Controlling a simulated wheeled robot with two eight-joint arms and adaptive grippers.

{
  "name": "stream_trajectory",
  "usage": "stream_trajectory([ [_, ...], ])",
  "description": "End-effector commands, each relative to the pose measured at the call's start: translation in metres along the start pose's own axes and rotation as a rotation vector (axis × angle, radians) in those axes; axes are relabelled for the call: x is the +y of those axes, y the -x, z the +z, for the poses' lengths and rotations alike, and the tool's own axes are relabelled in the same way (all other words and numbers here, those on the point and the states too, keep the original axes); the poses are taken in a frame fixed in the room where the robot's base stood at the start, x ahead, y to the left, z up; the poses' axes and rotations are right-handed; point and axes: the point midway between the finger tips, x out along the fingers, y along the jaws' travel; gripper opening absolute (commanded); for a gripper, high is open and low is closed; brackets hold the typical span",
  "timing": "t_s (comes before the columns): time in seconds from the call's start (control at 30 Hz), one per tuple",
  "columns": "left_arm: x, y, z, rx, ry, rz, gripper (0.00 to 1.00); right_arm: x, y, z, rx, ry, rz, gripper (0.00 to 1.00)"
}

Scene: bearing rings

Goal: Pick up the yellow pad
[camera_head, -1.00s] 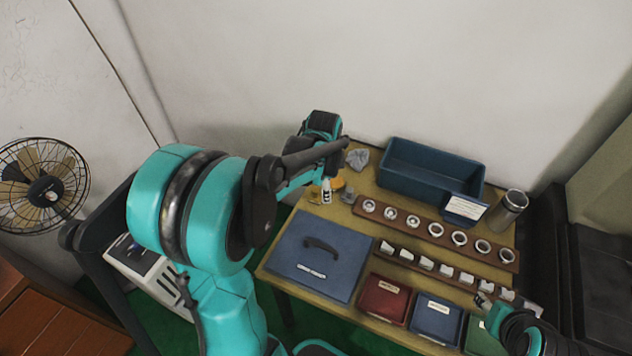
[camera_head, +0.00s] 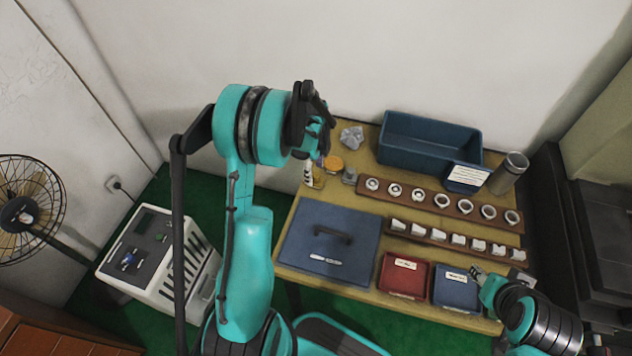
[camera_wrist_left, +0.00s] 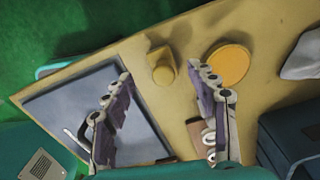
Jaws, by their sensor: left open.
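The yellow pad (camera_head: 333,162) is a flat round orange-yellow disc lying on the table near its back left corner. It also shows in the left wrist view (camera_wrist_left: 229,65), just right of the right-hand finger and outside the jaws. My left gripper (camera_head: 311,175) is open and empty above this corner; in its wrist view the spread fingers (camera_wrist_left: 160,76) frame a small yellow knobbed piece (camera_wrist_left: 162,66) on the table. The left arm hides part of the gripper in the head view. My right gripper (camera_head: 479,274) is over the table's front right; its jaws are unclear.
A blue bin (camera_head: 425,172), a metal cylinder (camera_head: 509,172) and racks of rings (camera_head: 428,199) lie to the right. A blue flat case (camera_head: 300,232) lies in front.

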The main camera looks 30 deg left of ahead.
Motion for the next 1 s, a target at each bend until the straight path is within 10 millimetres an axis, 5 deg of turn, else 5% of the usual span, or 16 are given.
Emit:
stream_trajectory([
  [0.2, -0.004, -0.037, -0.004, 0.0, 0.001, -0.001, 0.58, 0.0, -0.017, 0.012, 0.0, 0.0, 0.0, 0.4],
  [0.47, -0.004, -0.042, -0.004, 0.0, 0.001, -0.001, 0.58, 0.0, -0.017, 0.012, 0.0, 0.0, 0.0, 0.4],
  [0.7, -0.004, -0.041, -0.004, 0.0, 0.001, -0.001, 0.01, 0.0, -0.017, 0.012, 0.0, 0.0, 0.0, 0.4],
  [1.0, -0.004, -0.041, -0.004, 0.0, 0.001, -0.001, 0.01, 0.0, -0.017, 0.012, 0.0, 0.0, 0.0, 0.4],
])
